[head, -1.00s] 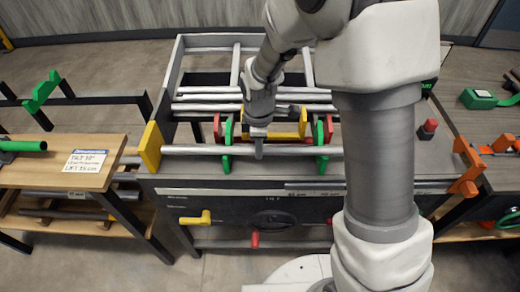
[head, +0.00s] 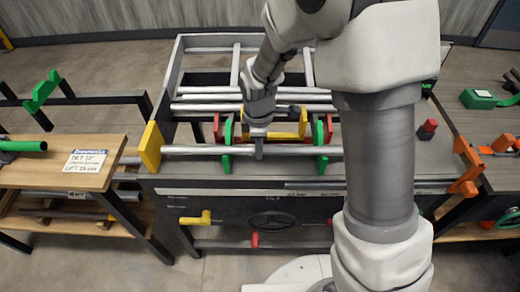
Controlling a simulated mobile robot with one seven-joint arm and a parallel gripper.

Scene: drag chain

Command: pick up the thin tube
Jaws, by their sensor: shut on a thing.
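A thin grey tube (head: 200,150) lies level along the front of the bench in the head view, between a yellow plate on the left and my arm on the right. It passes by the green brackets (head: 228,148). My gripper (head: 259,150) points down onto the tube between the two green brackets and is shut on it. The fingertips are small and partly merge with the tube in the picture. The tube's right part is hidden behind my arm.
Several more grey tubes (head: 210,107) lie behind on the frame. A yellow plate (head: 151,147) stands at the tube's left end, an orange bracket (head: 466,170) at the bench's right. A wooden side table (head: 60,180) stands left. Red and yellow brackets are close behind my gripper.

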